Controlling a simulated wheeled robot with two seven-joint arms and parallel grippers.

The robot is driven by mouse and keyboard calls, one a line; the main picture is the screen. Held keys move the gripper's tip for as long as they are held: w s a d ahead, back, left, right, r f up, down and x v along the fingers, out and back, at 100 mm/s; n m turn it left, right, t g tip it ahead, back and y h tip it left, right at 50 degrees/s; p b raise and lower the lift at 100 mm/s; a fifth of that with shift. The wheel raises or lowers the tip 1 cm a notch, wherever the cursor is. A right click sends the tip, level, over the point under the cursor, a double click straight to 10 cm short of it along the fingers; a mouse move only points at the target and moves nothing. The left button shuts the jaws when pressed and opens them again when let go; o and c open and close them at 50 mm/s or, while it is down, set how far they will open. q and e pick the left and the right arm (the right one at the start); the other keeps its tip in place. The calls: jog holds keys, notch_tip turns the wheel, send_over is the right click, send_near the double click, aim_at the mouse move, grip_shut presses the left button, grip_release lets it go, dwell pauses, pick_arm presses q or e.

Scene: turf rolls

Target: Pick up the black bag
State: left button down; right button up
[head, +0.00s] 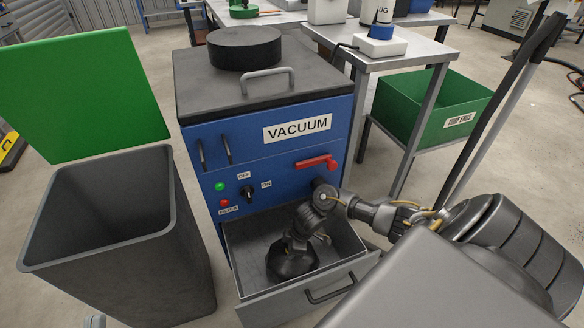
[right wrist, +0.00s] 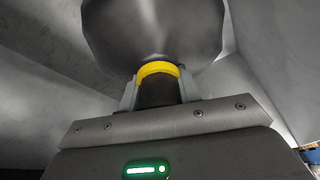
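The black bag (head: 291,264) is a dark lump in the open grey drawer (head: 262,302) at the bottom of the blue vacuum cabinet (head: 300,126). In the right wrist view the bag (right wrist: 155,28) is a wide dark shape with a yellow band (right wrist: 158,68) at its neck. My right gripper (right wrist: 160,92) has its fingers on both sides of that neck, apparently touching it just by the band. In the head view my right arm reaches in from the right and points down into the drawer. My left gripper cannot be made out in the head view.
A tall grey bin (head: 120,262) stands open left of the cabinet, with a green lid panel (head: 80,90) behind it. A red lever (head: 316,162) is above the drawer. A metal table (head: 385,52) with a green crate (head: 425,108) below stands at the back right.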

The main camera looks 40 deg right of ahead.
grip_shut()
dwell(0.8)
jog(key=shift+w, duration=0.1)
